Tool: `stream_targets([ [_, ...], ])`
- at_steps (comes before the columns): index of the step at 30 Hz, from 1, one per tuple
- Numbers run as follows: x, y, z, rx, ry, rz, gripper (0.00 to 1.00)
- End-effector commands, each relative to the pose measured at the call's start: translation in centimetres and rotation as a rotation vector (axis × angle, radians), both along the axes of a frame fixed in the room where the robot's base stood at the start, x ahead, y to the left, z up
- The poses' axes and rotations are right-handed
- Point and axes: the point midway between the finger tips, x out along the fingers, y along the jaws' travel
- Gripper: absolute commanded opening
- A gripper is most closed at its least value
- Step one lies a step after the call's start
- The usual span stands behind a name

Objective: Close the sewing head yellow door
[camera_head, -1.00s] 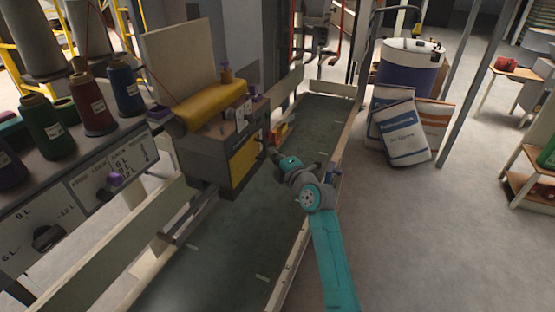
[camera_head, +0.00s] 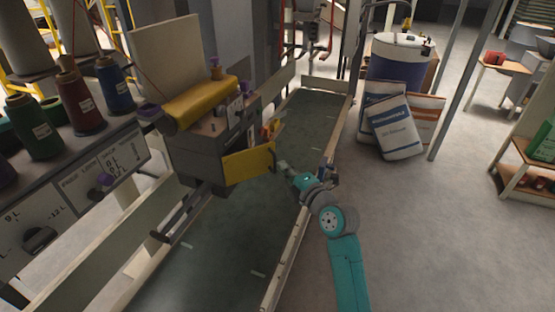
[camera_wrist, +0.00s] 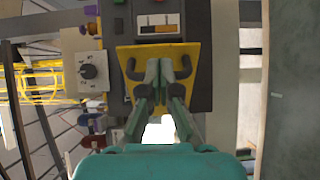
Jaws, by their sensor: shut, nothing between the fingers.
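The yellow door (camera_head: 249,163) stands out at an angle from the right face of the grey sewing head (camera_head: 198,160). It also fills the middle of the wrist view as a yellow panel (camera_wrist: 185,52). My gripper (camera_head: 281,165) is just right of the door's outer edge in the head view. In the wrist view my gripper (camera_wrist: 160,68) is shut and empty, its fingertips in front of the panel. Dark curved shapes flank the fingertips. I cannot tell whether the fingers touch the door.
A yellow cylinder cover (camera_head: 200,104) tops the sewing head. Thread spools (camera_head: 80,100) stand on a panel with knobs at left. The conveyor (camera_head: 215,255) runs below between pale rails.

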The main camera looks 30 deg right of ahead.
Motion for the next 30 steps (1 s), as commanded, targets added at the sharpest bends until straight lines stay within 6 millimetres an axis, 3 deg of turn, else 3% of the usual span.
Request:
stream_targets([
  [11,-2.7,0.0,0.0,0.003,-0.001,0.005,0.0],
  [18,-10.6,-0.1,-0.4,0.006,0.004,0.019,0.0],
  [24,-14.9,0.7,0.1,0.003,-0.002,0.038,0.0],
  [30,-14.3,1.0,0.3,0.0,-0.005,0.045,0.0],
])
